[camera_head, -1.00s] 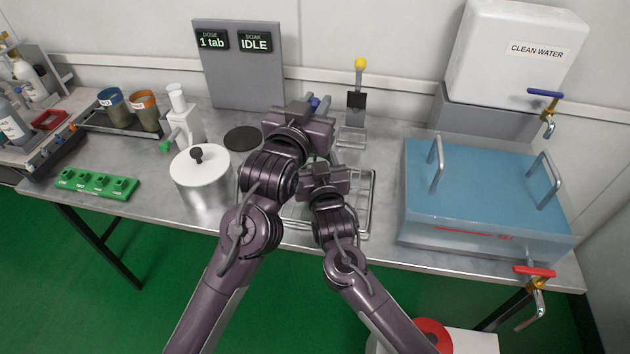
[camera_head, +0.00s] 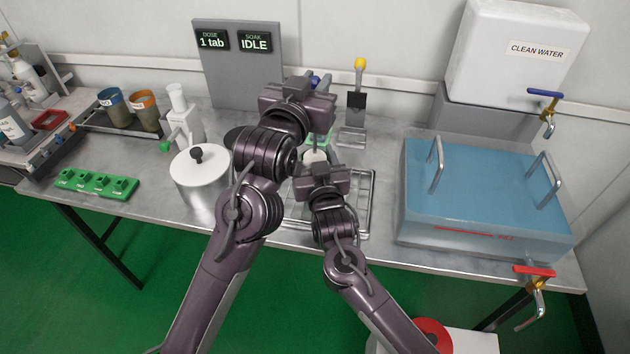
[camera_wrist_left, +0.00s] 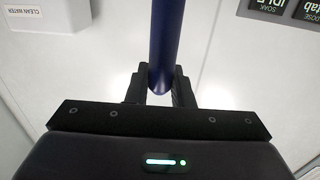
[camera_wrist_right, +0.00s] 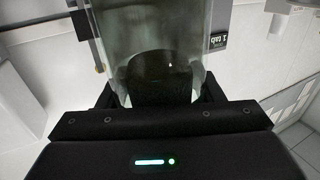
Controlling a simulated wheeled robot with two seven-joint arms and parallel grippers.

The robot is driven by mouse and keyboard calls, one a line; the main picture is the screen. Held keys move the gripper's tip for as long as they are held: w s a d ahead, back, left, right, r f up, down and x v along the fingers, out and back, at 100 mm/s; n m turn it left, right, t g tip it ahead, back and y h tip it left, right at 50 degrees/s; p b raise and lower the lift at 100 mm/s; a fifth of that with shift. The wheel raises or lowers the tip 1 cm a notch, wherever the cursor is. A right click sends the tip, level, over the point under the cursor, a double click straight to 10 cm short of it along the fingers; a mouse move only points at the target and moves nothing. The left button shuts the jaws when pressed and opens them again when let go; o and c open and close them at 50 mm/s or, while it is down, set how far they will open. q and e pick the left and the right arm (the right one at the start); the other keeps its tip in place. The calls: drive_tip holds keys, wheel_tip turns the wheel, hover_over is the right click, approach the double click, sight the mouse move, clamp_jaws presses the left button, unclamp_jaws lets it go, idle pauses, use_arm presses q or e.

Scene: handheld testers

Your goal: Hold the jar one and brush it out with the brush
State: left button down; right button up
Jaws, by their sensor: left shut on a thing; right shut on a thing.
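The brush's dark blue handle (camera_wrist_left: 168,45) runs up between the fingers of my left gripper (camera_wrist_left: 158,92), which is shut on it. In the head view a bit of the blue handle (camera_head: 316,80) shows just beyond the left gripper. The brush's bristle end is hidden. My right gripper (camera_wrist_right: 158,95) is shut around the jar (camera_wrist_right: 160,45), a clear greenish glass vessel with a dark shape seen through its lower part. In the head view my right gripper (camera_head: 325,172) is below and nearer than the left one, and the jar is mostly hidden by both grippers.
A wire rack (camera_head: 362,205) lies on the bench under the right gripper. A lidded steel pot (camera_head: 200,180) is left, a clear tank of blue water (camera_head: 485,185) right. A stand with a yellow knob (camera_head: 360,64) and a grey display panel (camera_head: 238,75) are behind.

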use_arm(q)
drive_tip(key=shift+f, duration=2.45)
drive_tip(key=shift+r, duration=0.1)
drive_tip(key=shift+r, duration=2.45)
drive_tip(key=shift+f, duration=2.55)
drive_tip(key=shift+w, duration=0.65)
drive_tip(key=shift+r, duration=2.55)
